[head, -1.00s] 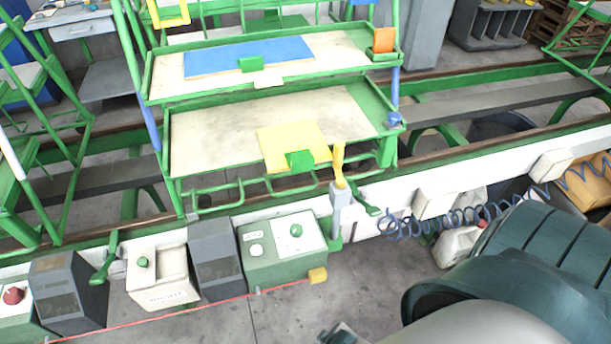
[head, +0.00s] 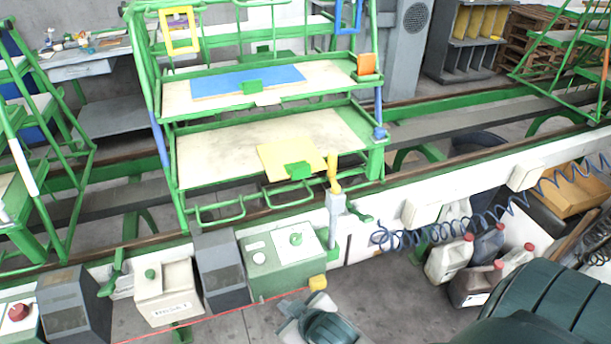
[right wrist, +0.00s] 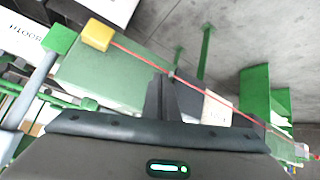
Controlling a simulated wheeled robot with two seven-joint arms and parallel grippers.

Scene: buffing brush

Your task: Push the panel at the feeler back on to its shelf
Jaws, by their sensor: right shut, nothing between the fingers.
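A yellow panel (head: 276,157) with a green clip (head: 298,170) lies on the lower shelf (head: 215,160) of the green rack and juts past its front edge. The feeler (head: 334,205), a grey post with a yellow tip (head: 333,175), stands just right of the panel's front corner; I cannot tell whether they touch. My right gripper (head: 290,308) is low in the head view, in front of the green control box and well short of the panel. In the right wrist view its fingers (right wrist: 160,92) are shut and empty. My left gripper is not in view.
A blue panel (head: 247,80) lies on the upper shelf. The green control box (head: 278,262) with a yellow block (head: 317,283) and a red cord (head: 220,328) lies between gripper and rack. A coiled blue hose (head: 450,238) and several canisters (head: 447,262) are at right.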

